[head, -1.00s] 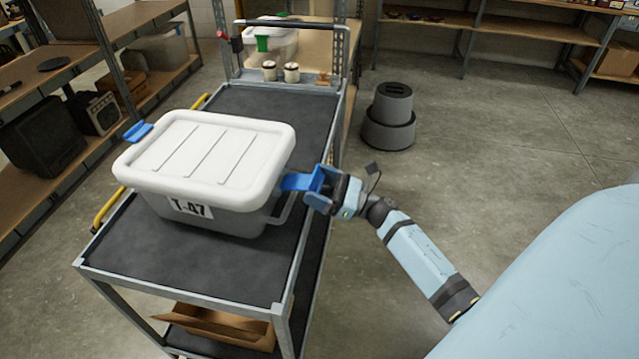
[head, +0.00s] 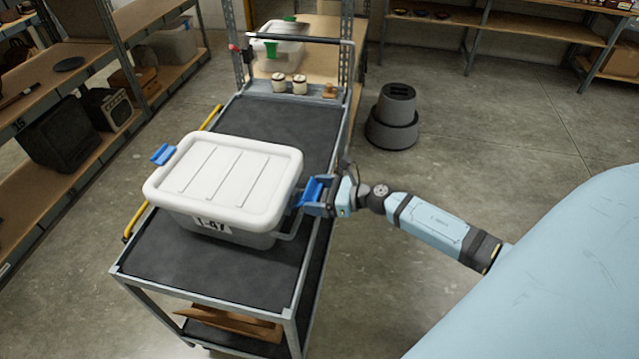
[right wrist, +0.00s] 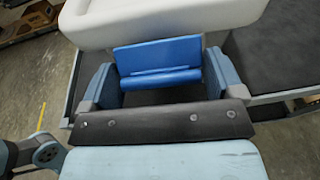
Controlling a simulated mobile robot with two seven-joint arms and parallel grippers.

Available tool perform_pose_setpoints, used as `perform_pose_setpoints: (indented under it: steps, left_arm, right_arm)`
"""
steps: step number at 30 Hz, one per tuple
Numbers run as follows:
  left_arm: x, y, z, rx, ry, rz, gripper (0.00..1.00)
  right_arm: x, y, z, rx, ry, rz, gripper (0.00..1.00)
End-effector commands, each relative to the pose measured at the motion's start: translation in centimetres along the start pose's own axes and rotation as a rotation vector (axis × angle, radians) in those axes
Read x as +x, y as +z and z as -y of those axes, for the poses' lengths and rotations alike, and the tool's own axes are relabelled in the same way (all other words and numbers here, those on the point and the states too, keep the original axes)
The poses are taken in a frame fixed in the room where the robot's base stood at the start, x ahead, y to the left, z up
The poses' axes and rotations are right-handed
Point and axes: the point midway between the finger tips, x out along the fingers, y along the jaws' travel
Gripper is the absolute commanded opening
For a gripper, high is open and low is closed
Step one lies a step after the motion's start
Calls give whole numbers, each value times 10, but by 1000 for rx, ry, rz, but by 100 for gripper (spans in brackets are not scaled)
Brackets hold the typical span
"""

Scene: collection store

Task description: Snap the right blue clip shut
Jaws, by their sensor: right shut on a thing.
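A grey storage box (head: 218,229) labelled T-47 with a white lid (head: 225,180) stands on the cart. The right blue clip (head: 311,189) is on the box's right side, tilted up and out from the lid edge. In the right wrist view the right blue clip (right wrist: 160,58) is a wide blue plate just below the white lid rim. My right gripper (head: 316,203) is shut on it, with one finger at each end of the clip in the right wrist view (right wrist: 160,82). The left blue clip (head: 163,154) sticks outward on the far left side. My left gripper is not in view.
The cart's dark top (head: 215,265) is clear in front of and behind the box. Two small jars (head: 289,84) stand at the cart's far end. A grey step stool (head: 393,117) stands on the floor to the right. Shelving (head: 100,130) runs along the left.

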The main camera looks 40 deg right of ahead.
Motion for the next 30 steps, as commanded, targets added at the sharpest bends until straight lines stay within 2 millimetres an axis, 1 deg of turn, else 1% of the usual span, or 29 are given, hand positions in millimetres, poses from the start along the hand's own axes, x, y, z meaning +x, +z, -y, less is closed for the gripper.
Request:
perform_pose_setpoints:
  steps: [1, 7, 15, 16, 17, 23, 26, 29, 30]
  left_arm:
    - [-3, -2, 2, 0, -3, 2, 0]
    - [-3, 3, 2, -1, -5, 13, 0]
    - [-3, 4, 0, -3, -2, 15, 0]
    - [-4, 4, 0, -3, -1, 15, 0]
    - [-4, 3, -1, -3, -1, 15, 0]
    - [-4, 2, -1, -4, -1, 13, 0]
    - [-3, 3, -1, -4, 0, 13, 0]
    - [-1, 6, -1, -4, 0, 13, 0]
    - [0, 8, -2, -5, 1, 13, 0]
  right_arm:
    - [0, 3, 0, 0, -1, -7, 44]
    - [1, 2, 1, 1, -2, -18, 44]
    - [1, 1, 0, 1, -2, -17, 44]
    - [1, 1, 0, 1, -2, -17, 94]
    - [1, 1, 0, 1, -1, -17, 100]
    - [1, 1, 0, 1, -1, -17, 100]
    - [-2, 0, 0, 1, -1, -18, 100]
    - [-13, -2, 0, 0, -1, -20, 100]
    - [-19, -2, 0, 0, -1, -20, 100]
